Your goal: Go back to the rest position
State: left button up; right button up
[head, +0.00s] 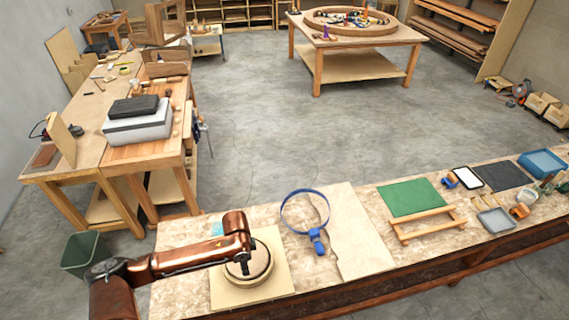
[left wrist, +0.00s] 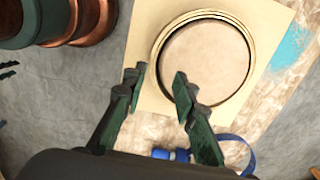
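My left arm comes in from the left in the head view, and its gripper (head: 247,268) points down over a round wooden form (head: 262,262) on a pale square board (head: 275,287). In the left wrist view the gripper (left wrist: 157,75) is open, its two dark green fingers apart with nothing clamped between them. The form's near-left rim (left wrist: 158,88) appears between the fingertips, one finger over the inside of the ring and one outside. I cannot tell how far the tips are above it. My right gripper is not in view.
A blue band clamp (head: 318,240) lies right of the board on the workbench (head: 180,295). A dark green bin (head: 85,252) stands on the floor at left.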

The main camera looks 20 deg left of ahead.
pick_arm(q)
jog(key=s+d+f+n+t+h, duration=0.35)
jog(key=s+d, duration=0.25)
jog(key=d, duration=0.2)
jog(key=s+a+n+y, duration=0.5)
jog(key=s+a+n, duration=0.3)
jog(key=s+a, duration=0.55)
notch_tip(320, 180, down, 35)
jog(key=d+g+h+b, duration=0.1)
jog(key=d+b, duration=0.1)
jog(key=b, duration=0.6)
jog(key=s+f+g+b, duration=0.1)
jog(key=s+f+b, duration=0.2)
jog(key=s+f, duration=0.7)
jog(key=s+f+m+b, duration=0.1)
jog(key=s+f+b, duration=0.3)
jog(key=s+f, duration=0.7)
notch_tip(320, 180, down, 7)
jog(key=shift+s+r+g, duration=0.2)
jog(key=shift+s+g, duration=0.05)
jog(key=shift+g, duration=0.1)
